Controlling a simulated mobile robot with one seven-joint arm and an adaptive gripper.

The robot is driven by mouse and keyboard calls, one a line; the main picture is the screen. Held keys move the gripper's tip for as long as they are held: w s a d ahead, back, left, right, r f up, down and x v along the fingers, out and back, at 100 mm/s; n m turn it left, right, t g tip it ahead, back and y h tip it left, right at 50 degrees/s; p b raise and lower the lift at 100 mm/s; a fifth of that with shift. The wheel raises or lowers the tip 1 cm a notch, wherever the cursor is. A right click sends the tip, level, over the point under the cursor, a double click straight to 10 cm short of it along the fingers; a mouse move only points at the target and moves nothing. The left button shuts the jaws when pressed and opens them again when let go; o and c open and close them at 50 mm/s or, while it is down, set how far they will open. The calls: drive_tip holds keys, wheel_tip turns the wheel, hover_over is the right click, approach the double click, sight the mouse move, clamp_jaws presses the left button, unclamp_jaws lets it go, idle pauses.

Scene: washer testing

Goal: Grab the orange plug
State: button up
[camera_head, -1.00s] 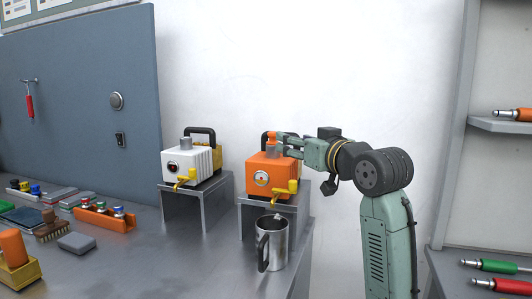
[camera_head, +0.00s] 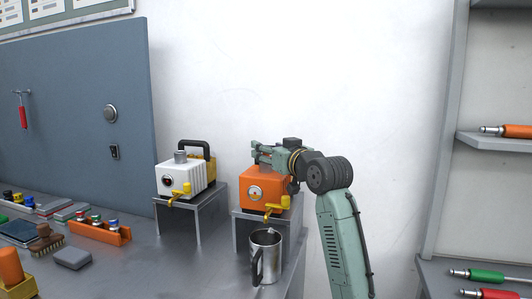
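My gripper (camera_head: 257,152) is over the top of the orange machine (camera_head: 265,189). It hides the machine's upper part, including where a small orange cap showed on a metal neck earlier. That cap could be the orange plug, but it is not visible now. The fingers are small and seen from the side, so I cannot tell whether they are open or hold anything. Another orange plug-like piece (camera_head: 515,131) with a metal tip lies on the right shelf, well away from my gripper.
A white machine (camera_head: 182,179) stands on a metal stand to the left. A steel mug (camera_head: 266,262) is in front of the orange machine. Green (camera_head: 485,274) and red (camera_head: 500,294) plug-like pieces lie on the lower right shelf. An orange rack (camera_head: 100,234) and brush (camera_head: 45,243) lie left.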

drive_tip(key=shift+c, duration=0.6)
drive_tip(key=c, duration=0.9)
